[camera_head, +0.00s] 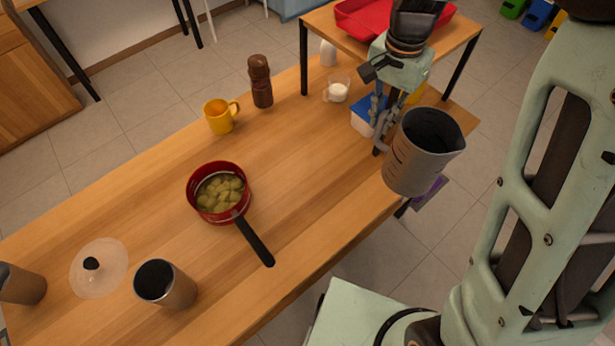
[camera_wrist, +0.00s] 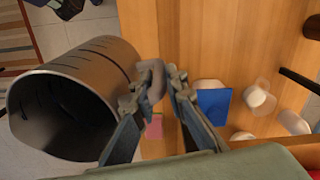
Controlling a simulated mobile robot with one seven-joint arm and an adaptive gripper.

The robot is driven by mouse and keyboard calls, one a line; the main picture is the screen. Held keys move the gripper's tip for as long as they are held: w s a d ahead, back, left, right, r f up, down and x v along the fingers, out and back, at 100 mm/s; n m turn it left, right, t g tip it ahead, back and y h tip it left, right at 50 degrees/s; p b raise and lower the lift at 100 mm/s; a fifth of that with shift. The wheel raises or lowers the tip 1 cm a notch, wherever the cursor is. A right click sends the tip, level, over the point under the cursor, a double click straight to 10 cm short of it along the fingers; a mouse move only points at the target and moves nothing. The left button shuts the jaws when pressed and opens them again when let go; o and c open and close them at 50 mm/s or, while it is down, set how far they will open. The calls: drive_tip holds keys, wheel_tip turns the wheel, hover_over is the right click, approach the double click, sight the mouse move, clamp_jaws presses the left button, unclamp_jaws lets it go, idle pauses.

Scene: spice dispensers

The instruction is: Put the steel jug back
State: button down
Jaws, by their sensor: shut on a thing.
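The steel jug (camera_head: 416,163) is a grey metal cylinder with an open, dark mouth and a pouring lip. My gripper (camera_head: 382,136) is shut on the side of the jug and holds it up over the right front edge of the wooden table (camera_head: 300,165). The jug is slightly tilted and its inside looks empty. In the wrist view the jug (camera_wrist: 100,75) lies to the left of my gripper (camera_wrist: 165,85), with its mouth towards the lower left. The part in the fingers is mostly hidden.
A red pot (camera_head: 217,212) with yellowish pieces stands mid-table, its handle towards the front edge. A yellow mug (camera_head: 219,118), brown mill (camera_head: 260,82), glass cup (camera_head: 338,92) and blue-lidded tub (camera_head: 362,121) stand further back. A steel cup (camera_head: 176,292) and glass lid (camera_head: 108,277) are at left.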

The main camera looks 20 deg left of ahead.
drive_tip(key=s+a+m+b, duration=0.1)
drive_tip(key=s+a+b, duration=0.1)
drive_tip(key=s+a, duration=0.4)
drive_tip(key=s+a+m+b, duration=0.15)
drive_tip(key=s+a, duration=0.25)
drive_tip(key=a, duration=0.5)
drive_tip(key=w+a+f+p, duration=0.1)
drive_tip(key=w+a+f, duration=0.8)
drive_tip(key=f, duration=0.3)
drive_tip(key=shift+w+f+p, duration=0.3)
drive_tip(key=shift+w+p, duration=0.1)
drive_tip(key=shift+w, duration=0.35)
drive_tip(key=shift+f, duration=0.15)
drive_tip(key=c, duration=1.9)
unclamp_jaws()
drive_tip(key=shift+c, duration=0.2)
wheel_tip(320, 180, up, 12)
